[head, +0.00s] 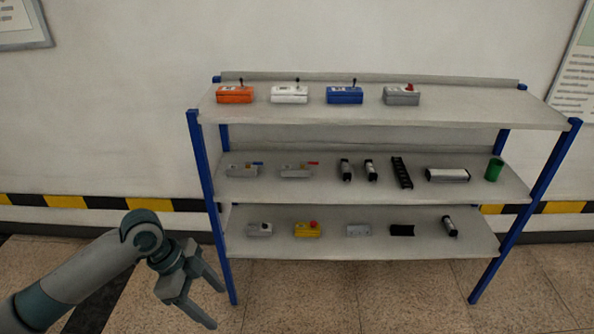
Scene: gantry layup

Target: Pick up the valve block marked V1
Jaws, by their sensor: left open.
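No V1 mark can be read at this size, so I cannot tell which block carries it. On the middle shelf, a grey block with a blue lever (243,170) stands at the left, and a grey block with a red lever (297,171) stands to its right. On the top shelf stand an orange block (235,95), a white block (289,94) and a blue block (345,95), each with a thin upright stick, and a grey block with a red part (402,95). My left gripper (218,308) is open and empty, low in front of the rack's left leg. My right gripper is out of view.
The grey rack (380,112) has blue posts and three shelves. The middle shelf also holds black and silver parts and a green cylinder (493,169). The bottom shelf holds a yellow box with a red button (307,229) and several small parts. Floor in front is clear.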

